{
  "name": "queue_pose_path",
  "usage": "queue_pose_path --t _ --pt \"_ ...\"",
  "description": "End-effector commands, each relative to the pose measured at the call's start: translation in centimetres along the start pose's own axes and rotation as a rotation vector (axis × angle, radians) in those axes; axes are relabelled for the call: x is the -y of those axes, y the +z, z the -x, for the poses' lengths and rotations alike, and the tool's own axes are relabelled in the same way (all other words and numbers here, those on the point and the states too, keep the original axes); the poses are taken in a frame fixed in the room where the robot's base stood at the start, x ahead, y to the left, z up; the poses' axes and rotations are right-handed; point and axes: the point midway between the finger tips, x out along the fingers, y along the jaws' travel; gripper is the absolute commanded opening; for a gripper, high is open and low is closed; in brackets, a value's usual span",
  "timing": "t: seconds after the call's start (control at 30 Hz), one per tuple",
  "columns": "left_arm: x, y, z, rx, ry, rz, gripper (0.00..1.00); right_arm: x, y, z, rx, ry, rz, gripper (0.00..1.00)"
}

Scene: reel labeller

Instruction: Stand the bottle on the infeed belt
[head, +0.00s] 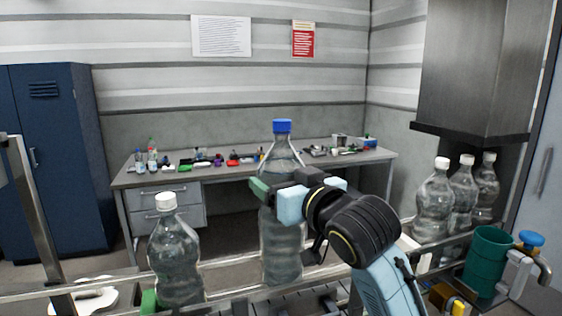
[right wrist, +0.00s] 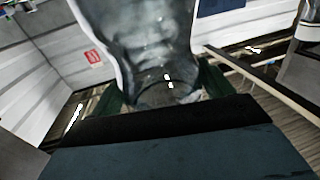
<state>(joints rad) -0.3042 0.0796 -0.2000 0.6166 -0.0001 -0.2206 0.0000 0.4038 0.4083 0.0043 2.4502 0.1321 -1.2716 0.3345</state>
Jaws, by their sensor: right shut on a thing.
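A clear bottle with a blue cap (head: 281,240) stands upright in the middle of the head view. My right gripper (head: 275,191) is shut around its middle, with a green finger pad at its left side. In the right wrist view the bottle (right wrist: 150,45) fills the top middle, between the green fingers (right wrist: 160,95). The bottle's base is low, in front of or at the infeed belt (head: 300,300); I cannot tell whether it touches. My left gripper is not in view.
A white-capped bottle (head: 175,255) stands to the left by the rail. Several white-capped bottles (head: 436,205) stand at the right, near a green cylinder (head: 486,258). A grey workbench (head: 240,172) with small items is behind. A dark metal housing (head: 470,70) hangs at upper right.

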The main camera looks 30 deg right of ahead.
Motion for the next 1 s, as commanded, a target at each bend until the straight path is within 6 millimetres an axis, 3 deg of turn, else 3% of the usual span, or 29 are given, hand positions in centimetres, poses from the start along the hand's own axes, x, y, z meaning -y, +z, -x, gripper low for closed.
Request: queue_pose_path --t 0.1,0.3,0.53,0.8,1.0 --pt "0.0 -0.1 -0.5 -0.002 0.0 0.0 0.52 0.0 2.4 0.1 -0.008 0.0 -0.001 0.09" --pt "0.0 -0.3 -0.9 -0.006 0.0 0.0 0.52 0.0 5.2 0.1 -0.012 0.0 -0.001 0.09" --pt "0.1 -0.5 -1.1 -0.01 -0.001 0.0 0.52 0.0 6.4 0.1 -0.013 0.0 -0.001 0.09" --pt "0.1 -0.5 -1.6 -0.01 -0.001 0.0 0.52 0.0 9.7 0.1 -0.013 0.0 0.0 0.09" --pt "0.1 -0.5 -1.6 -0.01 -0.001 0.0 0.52 0.0 10.1 0.1 -0.017 0.0 0.001 0.09"
